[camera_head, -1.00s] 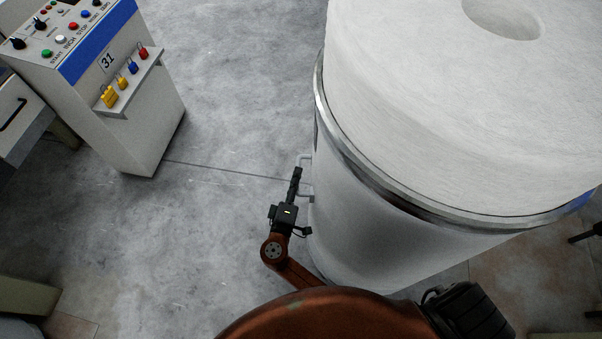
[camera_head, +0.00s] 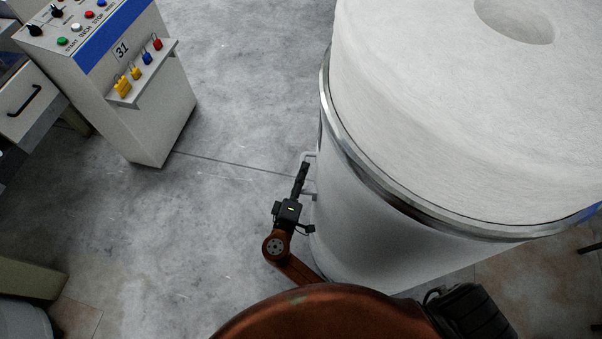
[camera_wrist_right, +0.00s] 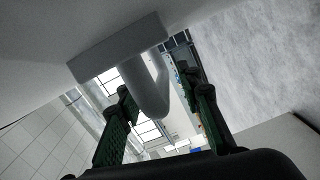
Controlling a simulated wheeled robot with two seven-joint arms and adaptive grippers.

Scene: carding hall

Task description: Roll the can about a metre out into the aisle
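The can (camera_head: 390,235) is a large white drum with a metal rim, upright on the floor in the right half of the head view. A thick white coil of fibre (camera_head: 430,130) with a round hole stands above its rim. A small bracket handle (camera_head: 309,195) sticks out from its left side. My right gripper (camera_head: 302,176) is at this handle. In the right wrist view its two green-padded fingers (camera_wrist_right: 158,112) stand apart, one each side of the light handle bar (camera_wrist_right: 150,88), with gaps showing. My left gripper is not seen.
A control console (camera_head: 150,120) numbered 31, with buttons and coloured padlocks, stands at the upper left. A drawer unit (camera_head: 28,103) is beside it. The grey floor (camera_head: 240,90) between console and can is clear. A beige edge (camera_head: 30,281) shows at the lower left.

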